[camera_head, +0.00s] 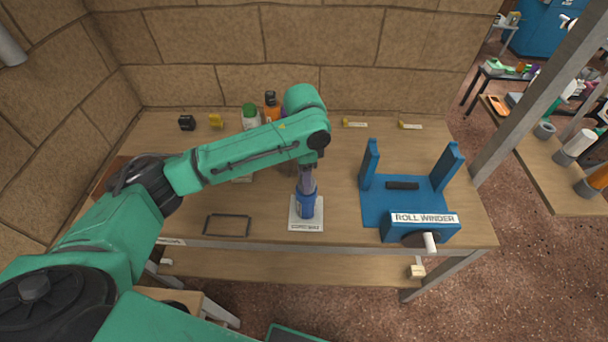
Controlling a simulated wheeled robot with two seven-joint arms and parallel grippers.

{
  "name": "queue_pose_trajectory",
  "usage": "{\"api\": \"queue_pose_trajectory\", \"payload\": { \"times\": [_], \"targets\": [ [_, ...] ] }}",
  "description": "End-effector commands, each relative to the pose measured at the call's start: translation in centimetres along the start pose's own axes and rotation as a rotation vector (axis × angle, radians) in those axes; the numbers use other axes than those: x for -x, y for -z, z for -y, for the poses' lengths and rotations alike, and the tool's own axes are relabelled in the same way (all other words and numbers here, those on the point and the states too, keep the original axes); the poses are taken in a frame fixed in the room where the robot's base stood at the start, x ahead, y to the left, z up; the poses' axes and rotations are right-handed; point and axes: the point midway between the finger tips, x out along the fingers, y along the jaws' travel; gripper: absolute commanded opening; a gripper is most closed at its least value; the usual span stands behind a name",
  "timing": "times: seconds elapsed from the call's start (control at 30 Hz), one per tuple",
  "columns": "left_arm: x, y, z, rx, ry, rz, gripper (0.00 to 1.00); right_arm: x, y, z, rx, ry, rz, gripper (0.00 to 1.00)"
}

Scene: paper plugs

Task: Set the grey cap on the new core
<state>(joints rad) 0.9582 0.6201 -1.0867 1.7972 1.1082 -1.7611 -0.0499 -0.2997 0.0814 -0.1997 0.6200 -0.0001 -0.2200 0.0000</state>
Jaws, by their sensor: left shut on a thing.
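A blue upright cylinder (306,205), which looks like the new core, stands on a white labelled plate (306,225) near the table's front edge. My left arm reaches in from the left, and its gripper (306,184) points down at the cylinder's top. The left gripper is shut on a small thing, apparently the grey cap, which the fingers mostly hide. I cannot tell whether it touches the cylinder. My right gripper is not in view.
A blue roll winder (405,200) with two uprights and a front crank stands to the right. A dark rectangular frame (228,225) lies to the left. Bottles, including a green-capped one (250,116), and small black and yellow items stand at the back.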

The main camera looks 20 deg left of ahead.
Motion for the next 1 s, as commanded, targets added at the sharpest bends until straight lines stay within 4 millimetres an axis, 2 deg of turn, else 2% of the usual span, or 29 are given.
{"api": "queue_pose_trajectory", "payload": {
  "times": [0.03, 0.07, 0.1, 0.13, 0.43, 0.57, 0.67, 0.83, 0.9, 1.0],
  "targets": [
    [-0.1, 0.0, 0.0, 0.000, 0.000, 0.000, 0.00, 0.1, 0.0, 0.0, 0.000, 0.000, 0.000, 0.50],
    [-0.2, 0.0, 0.0, 0.000, 0.000, 0.000, 0.54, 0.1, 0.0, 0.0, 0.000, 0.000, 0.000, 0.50],
    [-0.1, 0.0, 0.0, 0.000, 0.000, -0.001, 0.69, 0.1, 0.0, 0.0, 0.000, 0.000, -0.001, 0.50],
    [-0.1, 0.0, 0.0, 0.000, 0.000, -0.001, 0.80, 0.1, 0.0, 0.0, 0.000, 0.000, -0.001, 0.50],
    [-0.1, 0.0, 0.0, 0.000, 0.000, -0.001, 0.80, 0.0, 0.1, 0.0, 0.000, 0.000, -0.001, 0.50],
    [0.7, 0.1, 0.0, -0.001, 0.001, -0.003, 0.80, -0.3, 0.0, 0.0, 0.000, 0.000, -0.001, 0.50],
    [2.6, 0.1, 0.0, -0.002, 0.002, -0.005, 0.80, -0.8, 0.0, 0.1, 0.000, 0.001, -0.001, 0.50],
    [7.5, 0.2, 0.1, -0.002, 0.004, -0.006, 0.80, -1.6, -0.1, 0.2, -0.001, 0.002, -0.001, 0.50],
    [9.7, 0.1, 0.1, 0.000, 0.005, -0.004, 0.80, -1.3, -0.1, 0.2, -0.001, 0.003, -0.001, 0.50],
    [11.7, 0.0, 0.1, 0.000, 0.004, -0.001, 0.80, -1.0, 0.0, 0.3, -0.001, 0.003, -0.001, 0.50]
  ]
}}
